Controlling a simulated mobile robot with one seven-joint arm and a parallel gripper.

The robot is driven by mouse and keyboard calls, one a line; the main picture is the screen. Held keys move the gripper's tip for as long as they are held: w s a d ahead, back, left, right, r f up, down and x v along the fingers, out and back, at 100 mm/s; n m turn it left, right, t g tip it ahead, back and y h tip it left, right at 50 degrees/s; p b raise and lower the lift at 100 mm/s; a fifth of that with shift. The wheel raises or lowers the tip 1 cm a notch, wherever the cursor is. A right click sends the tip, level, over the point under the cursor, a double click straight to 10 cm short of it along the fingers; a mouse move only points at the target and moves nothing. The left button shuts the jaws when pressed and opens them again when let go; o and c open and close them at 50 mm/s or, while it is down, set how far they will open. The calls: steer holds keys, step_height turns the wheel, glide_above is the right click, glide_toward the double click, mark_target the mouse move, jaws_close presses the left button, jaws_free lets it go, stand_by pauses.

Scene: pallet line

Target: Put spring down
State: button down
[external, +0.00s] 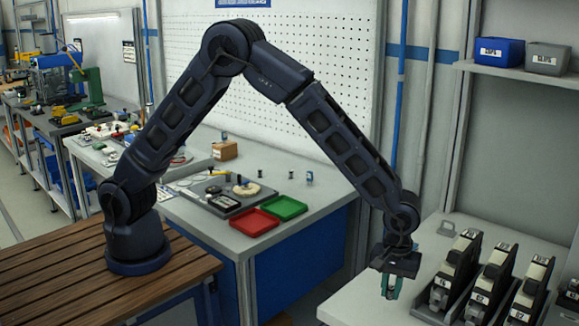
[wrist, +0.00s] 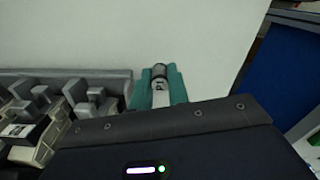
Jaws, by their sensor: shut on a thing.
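My gripper (external: 391,286) hangs down over the white table at the right of the external view. In the wrist view, its teal fingers (wrist: 158,88) are closed around a small dark and silver cylindrical piece, which looks like the spring (wrist: 159,71). In the external view the spring is too small to make out between the fingers. I cannot tell whether the spring touches the table below.
A red tray (external: 254,223) and a green tray (external: 284,208) sit on the workbench behind. A shelf holds a blue bin (external: 499,52).

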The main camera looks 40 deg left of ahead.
mark_target(389, 298)
steer(key=shift+f, duration=2.2)
steer(key=c, duration=1.3)
jaws_free()
steer(key=shift+f, duration=0.1)
steer(key=shift+c, duration=0.2)
step_height(389, 298, up, 12)
steer(key=shift+r, duration=0.15)
